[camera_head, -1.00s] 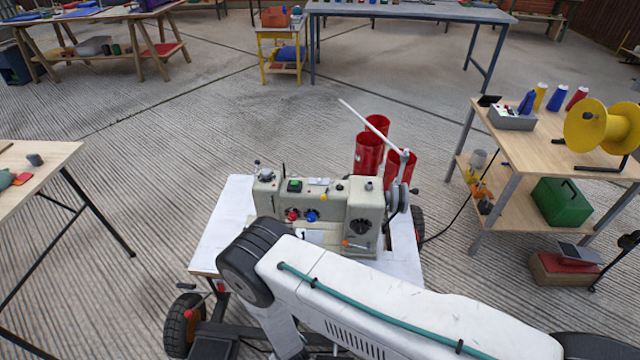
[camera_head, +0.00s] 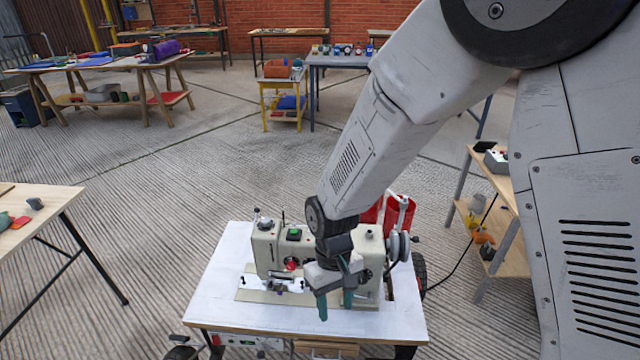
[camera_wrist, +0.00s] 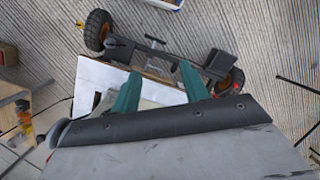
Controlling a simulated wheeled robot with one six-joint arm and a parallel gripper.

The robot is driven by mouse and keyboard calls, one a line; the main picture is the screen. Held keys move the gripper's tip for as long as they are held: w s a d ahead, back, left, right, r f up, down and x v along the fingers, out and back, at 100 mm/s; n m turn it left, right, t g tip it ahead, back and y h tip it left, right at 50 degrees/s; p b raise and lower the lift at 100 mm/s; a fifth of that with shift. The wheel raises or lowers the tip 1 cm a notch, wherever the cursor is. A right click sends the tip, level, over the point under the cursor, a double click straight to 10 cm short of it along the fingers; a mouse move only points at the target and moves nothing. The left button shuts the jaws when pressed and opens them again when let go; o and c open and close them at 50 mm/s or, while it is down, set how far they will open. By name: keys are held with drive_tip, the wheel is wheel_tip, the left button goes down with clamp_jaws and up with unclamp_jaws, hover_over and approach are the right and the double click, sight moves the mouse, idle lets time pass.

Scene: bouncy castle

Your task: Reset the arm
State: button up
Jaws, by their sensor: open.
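My arm comes in from the upper right of the head view and reaches down to the left. My gripper (camera_head: 335,300) points down in front of the cream sewing machine (camera_head: 265,250), which stands on a white-topped wheeled cart (camera_head: 225,280). The gripper covers part of the machine's right side. In the wrist view my gripper (camera_wrist: 160,85) shows two green fingers spread apart with nothing between them. Beyond them are the white cart top (camera_wrist: 90,80) and black wheels. Whether the fingers touch the machine cannot be told.
Red cylinders (camera_head: 372,212) stand behind the machine, partly hidden by my arm. A wooden shelf table (camera_head: 500,185) is at the right, a wooden table (camera_head: 40,215) at the left. Worktables line the back. The ridged floor (camera_head: 180,190) between them is clear.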

drive_tip(key=s+d+r+m+t, duration=0.2)
drive_tip(key=s+d+r, duration=0.5)
drive_tip(key=d+r, duration=0.4)
drive_tip(key=s+d+r+m+t, duration=0.2)
drive_tip(key=s+d+r+m, duration=0.2)
drive_tip(key=s+d+r, duration=0.4)
drive_tip(key=d+r, duration=0.4)
drive_tip(key=r, duration=0.3)
drive_tip(key=shift+s+d+r+y, duration=0.2)
drive_tip(key=shift+s+r+y, duration=0.1)
drive_tip(key=shift+r, duration=0.1)
